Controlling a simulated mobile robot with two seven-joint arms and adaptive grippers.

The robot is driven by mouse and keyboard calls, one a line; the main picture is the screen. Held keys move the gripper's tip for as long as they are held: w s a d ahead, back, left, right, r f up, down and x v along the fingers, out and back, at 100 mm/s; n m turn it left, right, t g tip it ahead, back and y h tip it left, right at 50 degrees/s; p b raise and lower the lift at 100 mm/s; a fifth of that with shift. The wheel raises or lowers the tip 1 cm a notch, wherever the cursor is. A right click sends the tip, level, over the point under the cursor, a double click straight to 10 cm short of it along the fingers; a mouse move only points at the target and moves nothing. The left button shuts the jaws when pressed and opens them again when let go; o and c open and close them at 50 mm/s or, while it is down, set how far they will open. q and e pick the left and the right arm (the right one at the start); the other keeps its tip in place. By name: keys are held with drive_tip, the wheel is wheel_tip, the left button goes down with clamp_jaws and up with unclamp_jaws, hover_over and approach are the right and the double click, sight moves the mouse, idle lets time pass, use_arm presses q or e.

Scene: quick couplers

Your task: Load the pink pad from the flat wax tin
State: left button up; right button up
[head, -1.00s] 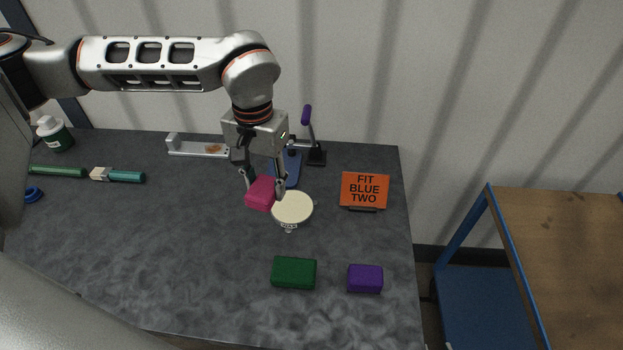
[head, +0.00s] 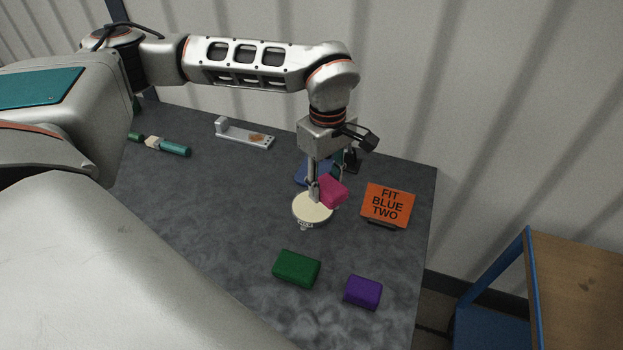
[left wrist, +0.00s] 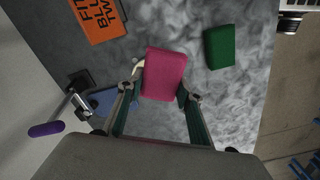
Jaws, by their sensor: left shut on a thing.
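My left gripper (head: 327,187) is shut on the pink pad (head: 333,192), a rounded block. The left wrist view shows the pink pad (left wrist: 164,74) gripped between both fingertips (left wrist: 163,95). In the head view the pad overlaps the back right part of the flat wax tin (head: 309,210), a round cream disc on the table. Whether the pad touches the tin or hangs above it, I cannot tell. In the left wrist view the pad hides nearly all of the tin; only a pale edge (left wrist: 138,68) shows. My right gripper is not in view.
A green block (head: 297,268) and a purple block (head: 363,292) lie in front. An orange sign (head: 387,206) reading "FIT BLUE TWO" stands right. A blue-based lever device (left wrist: 112,103) is behind the tin. A metal rail (head: 246,135) and teal-handled tool (head: 174,149) lie farther back left.

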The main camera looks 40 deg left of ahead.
use_arm(q)
drive_tip(key=n, duration=0.3)
drive_tip(key=a+n, duration=0.1)
drive_tip(key=shift+w+f+n, duration=0.15)
drive_tip(key=shift+f+n, duration=0.15)
drive_tip(key=shift+n, duration=0.1)
drive_tip(key=n, duration=0.4)
drive_tip(key=a+n, duration=0.1)
drive_tip(key=n, duration=0.1)
drive_tip(key=shift+w+f+n, duration=0.25)
drive_tip(key=shift+f+n, duration=0.05)
drive_tip(key=shift+f, duration=0.1)
drive_tip(key=a+n, duration=0.1)
drive_tip(key=n, duration=0.3)
drive_tip(key=f+n, duration=0.1)
drive_tip(key=n, duration=0.3)
drive_tip(key=a+n, duration=0.1)
drive_tip(key=n, duration=0.3)
drive_tip(key=shift+w+a+f+p, duration=0.25)
drive_tip(key=shift+a+f+p, duration=0.05)
drive_tip(key=shift+a+f, duration=0.05)
